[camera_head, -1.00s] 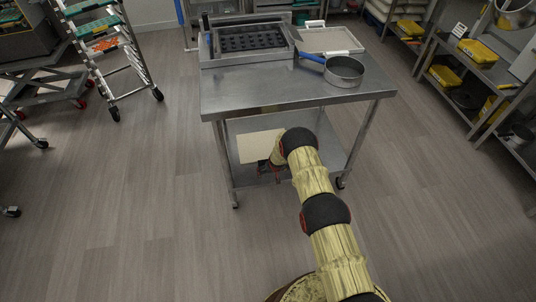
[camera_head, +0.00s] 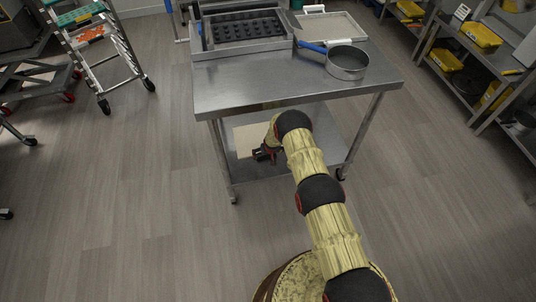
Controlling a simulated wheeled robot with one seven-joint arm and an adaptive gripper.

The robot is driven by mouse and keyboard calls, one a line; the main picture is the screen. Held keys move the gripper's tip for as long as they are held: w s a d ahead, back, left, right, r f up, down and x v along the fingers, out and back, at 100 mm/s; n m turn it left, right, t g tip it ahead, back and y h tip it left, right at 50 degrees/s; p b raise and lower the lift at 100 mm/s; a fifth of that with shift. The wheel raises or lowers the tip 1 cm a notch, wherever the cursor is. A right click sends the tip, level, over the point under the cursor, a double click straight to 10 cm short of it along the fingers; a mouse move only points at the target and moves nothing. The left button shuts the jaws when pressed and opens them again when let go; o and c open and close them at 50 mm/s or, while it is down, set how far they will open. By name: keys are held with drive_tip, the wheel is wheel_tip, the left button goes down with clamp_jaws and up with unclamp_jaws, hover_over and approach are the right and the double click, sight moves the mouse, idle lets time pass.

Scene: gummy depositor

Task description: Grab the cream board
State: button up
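The cream board (camera_head: 249,139) lies on the lower shelf of the steel table, toward its left side. The table top and my arm hide part of it. My gripper (camera_head: 262,156) is at the lower shelf, in front of the board's near edge and overlapping it in the picture. The gripper is small and dark here, so I cannot tell whether its fingers touch the board or are open or shut.
The steel table top (camera_head: 270,88) overhangs the lower shelf (camera_head: 300,172). On top are a dark moulded tray (camera_head: 245,30), a round pan (camera_head: 347,63) with a blue handle and a pale tray (camera_head: 335,27). A wheeled rack (camera_head: 112,50) stands left, shelving (camera_head: 470,75) right.

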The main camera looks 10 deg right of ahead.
sight(266, 157)
drive_tip(key=b+x, duration=0.3)
drive_tip(key=x, duration=0.3)
drive_tip(key=shift+w+f, duration=0.15)
drive_tip(key=shift+f, duration=0.15)
drive_tip(key=shift+c, duration=0.3)
drive_tip(key=c, duration=1.5)
drive_tip(key=shift+c, duration=0.4)
drive_tip(key=shift+a, duration=0.1)
